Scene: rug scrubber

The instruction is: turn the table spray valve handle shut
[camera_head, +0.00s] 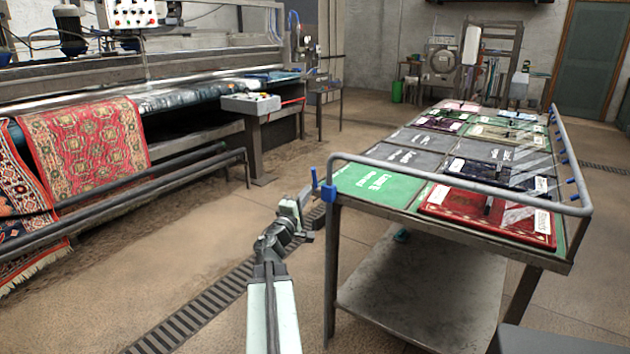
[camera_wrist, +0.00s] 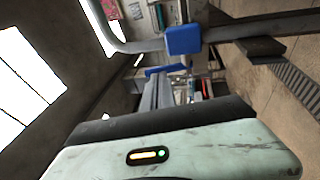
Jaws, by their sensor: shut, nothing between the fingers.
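The table spray valve (camera_head: 328,192) is a blue block on the grey pipe at the table's near left corner. Its blue lever handle (camera_head: 314,180) stands up just left of the block. In the wrist view the blue valve block (camera_wrist: 183,40) is at top centre, with the blue handle (camera_wrist: 165,70) below it. My gripper (camera_head: 307,195) is shut and empty, close by the handle on its left and lower side. In the wrist view my gripper's fingers (camera_wrist: 158,84) point at the handle; I cannot tell whether they touch it.
The table (camera_head: 350,230) carries several sample mats and has a lower shelf (camera_head: 420,300). A grey spray pipe (camera_head: 450,183) runs along its near edge. A rug machine with a red rug (camera_head: 85,148) stands left. The floor between, with a drain grate (camera_head: 205,310), is open.

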